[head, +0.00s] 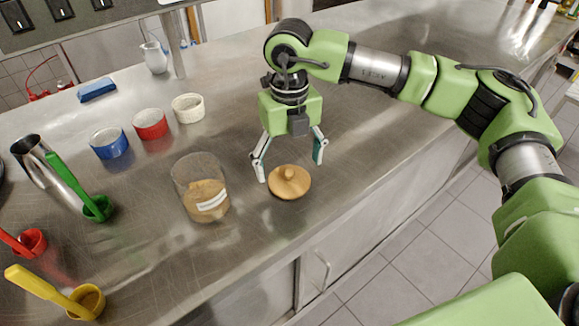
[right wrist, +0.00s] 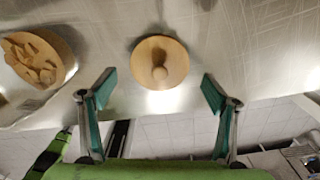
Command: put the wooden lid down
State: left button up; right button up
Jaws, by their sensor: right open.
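The wooden lid (head: 289,184) is round with a knob on top and lies knob up on the steel counter. It also shows in the right wrist view (right wrist: 160,62), apart from the fingers. My right gripper (head: 291,172) is open and empty, pointing down close above and behind the lid. In the right wrist view, its two teal-padded fingers (right wrist: 156,90) are spread wide with nothing between them. A glass jar (head: 186,180) with brown contents and a white label stands just left of the lid, with no lid on it. My left gripper is not in view.
On the counter (head: 350,150) stand blue (head: 110,150), red (head: 150,131) and white (head: 188,114) ramekins, a metal cup (head: 30,150), several coloured scoops, a blue sponge (head: 97,91) and a white jug (head: 155,57). The counter right of the lid is clear up to its front edge.

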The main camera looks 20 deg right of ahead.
aim_at(289, 172)
notch_tip(289, 172, up, 9)
jog(key=p, duration=0.3)
jog(key=shift+p, duration=0.3)
jog(key=shift+f, duration=0.15)
